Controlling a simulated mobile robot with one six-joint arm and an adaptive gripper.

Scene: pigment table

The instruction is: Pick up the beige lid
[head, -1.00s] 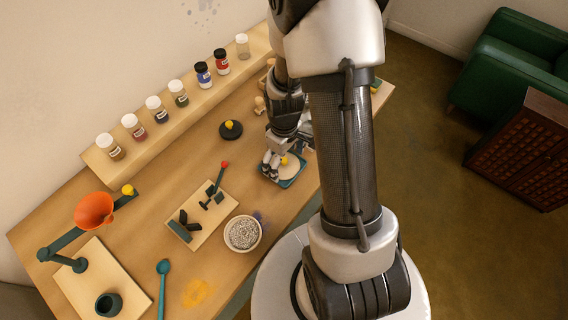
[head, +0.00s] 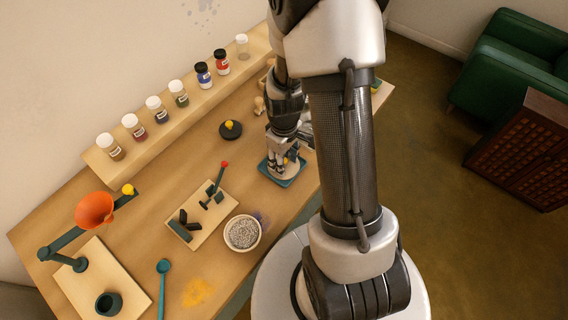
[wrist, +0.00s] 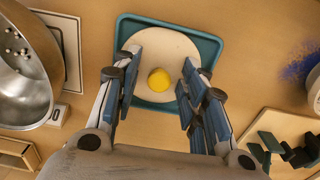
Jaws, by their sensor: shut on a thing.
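In the head view my gripper (head: 283,158) points down over the tray (head: 286,182), and the fingers hide much of the lid. I cannot tell whether the lid touches the tray.
A dark lid with a yellow knob (head: 231,129) lies to the left of my gripper. A bowl of speckled grains (head: 243,233) and a board with black pieces (head: 201,225) are nearer the front. Several jars stand on the back shelf (head: 185,112). A metal bowl (wrist: 28,75) is at left.

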